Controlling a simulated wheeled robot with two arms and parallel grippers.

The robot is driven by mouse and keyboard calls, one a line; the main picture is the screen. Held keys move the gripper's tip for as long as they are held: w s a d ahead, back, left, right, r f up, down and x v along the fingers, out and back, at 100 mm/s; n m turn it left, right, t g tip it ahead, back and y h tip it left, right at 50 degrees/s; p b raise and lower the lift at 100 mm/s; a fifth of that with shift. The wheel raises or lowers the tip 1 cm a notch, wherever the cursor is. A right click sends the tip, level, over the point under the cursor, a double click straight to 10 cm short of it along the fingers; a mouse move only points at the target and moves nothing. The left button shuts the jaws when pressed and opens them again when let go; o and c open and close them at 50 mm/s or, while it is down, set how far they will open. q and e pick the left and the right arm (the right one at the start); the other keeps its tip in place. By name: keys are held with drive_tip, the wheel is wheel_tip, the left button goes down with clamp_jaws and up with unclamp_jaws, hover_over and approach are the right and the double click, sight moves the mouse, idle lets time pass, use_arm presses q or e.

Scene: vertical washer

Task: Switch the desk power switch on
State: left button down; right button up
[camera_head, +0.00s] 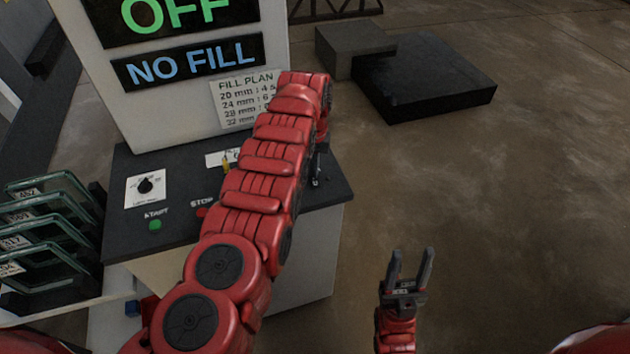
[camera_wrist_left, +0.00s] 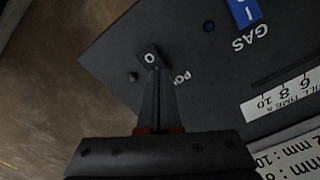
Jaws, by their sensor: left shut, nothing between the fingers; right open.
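The display (camera_head: 180,15) above reads "OFF". My right gripper (camera_head: 411,256) is open and empty, right of the desk above the floor.
A black dial (camera_head: 145,186), a green START button (camera_head: 155,225) and a red STOP button (camera_head: 201,212) are on the desk's left part. Glass panes (camera_head: 45,225) stand in a rack at left. A dark low block (camera_head: 425,80) lies on the floor behind.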

use_arm(q)
drive_tip(key=shift+f, duration=0.25)
wheel_tip(320, 180, up, 2)
drive_tip(key=shift+r+p, duration=0.25)
drive_tip(key=shift+p, duration=0.7)
wheel_tip(320, 180, up, 2)
drive_tip(key=shift+r+p, duration=0.1)
drive_tip(key=shift+p, duration=0.55)
drive_tip(key=shift+r+p, duration=0.45)
drive_tip(key=shift+r, duration=0.8)
